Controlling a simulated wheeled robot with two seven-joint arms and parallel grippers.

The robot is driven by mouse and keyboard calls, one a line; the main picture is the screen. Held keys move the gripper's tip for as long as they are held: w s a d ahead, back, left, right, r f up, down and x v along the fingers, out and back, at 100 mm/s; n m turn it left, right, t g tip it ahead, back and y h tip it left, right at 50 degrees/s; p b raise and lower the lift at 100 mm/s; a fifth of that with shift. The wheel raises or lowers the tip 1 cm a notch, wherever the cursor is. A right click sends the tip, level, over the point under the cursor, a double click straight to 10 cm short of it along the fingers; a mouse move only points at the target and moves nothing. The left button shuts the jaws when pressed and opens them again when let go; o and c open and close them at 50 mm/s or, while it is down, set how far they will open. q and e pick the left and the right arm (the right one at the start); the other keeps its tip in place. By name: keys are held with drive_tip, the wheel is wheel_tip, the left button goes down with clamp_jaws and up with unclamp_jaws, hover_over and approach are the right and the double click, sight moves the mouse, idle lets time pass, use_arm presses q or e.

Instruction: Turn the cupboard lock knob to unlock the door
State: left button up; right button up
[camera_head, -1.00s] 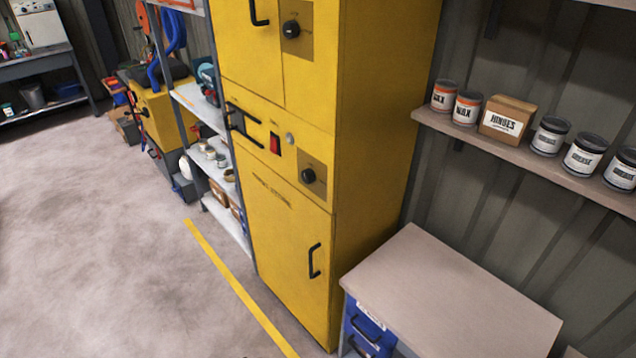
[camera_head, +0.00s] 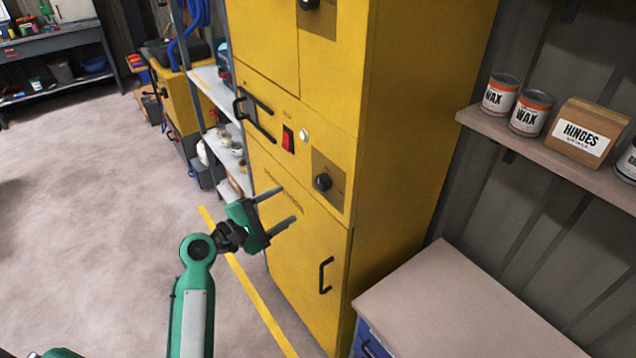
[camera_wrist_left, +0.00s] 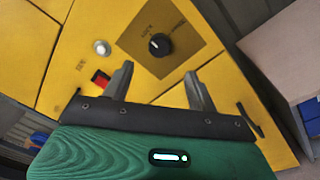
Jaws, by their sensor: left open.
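The yellow cupboard (camera_head: 405,150) stands in the middle of the head view. A second knob (camera_head: 309,3) is at the top edge. My left gripper (camera_head: 284,208) is open and empty, in front of the cupboard, left of and a little below the lower knob. In the left wrist view the knob (camera_wrist_left: 159,44) shows beyond and between the two open fingers (camera_wrist_left: 158,82), apart from them. My right gripper is not in view.
The cupboard has a red switch (camera_head: 288,140), a pale round button (camera_head: 304,135), a black bar handle (camera_head: 254,113) and a lower door handle (camera_head: 325,275). A bench top (camera_head: 460,310) stands at right, below a shelf with cans (camera_head: 531,112). Open floor (camera_head: 90,200) lies at left.

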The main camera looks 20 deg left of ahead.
sight(320, 185)
use_arm(q)
drive_tip(key=p+x, duration=0.3)
drive_tip(key=x, duration=0.7)
drive_tip(key=shift+a+r, duration=0.1)
drive_tip(key=shift+w+d, duration=0.3)
drive_tip(key=shift+w, duration=0.2)
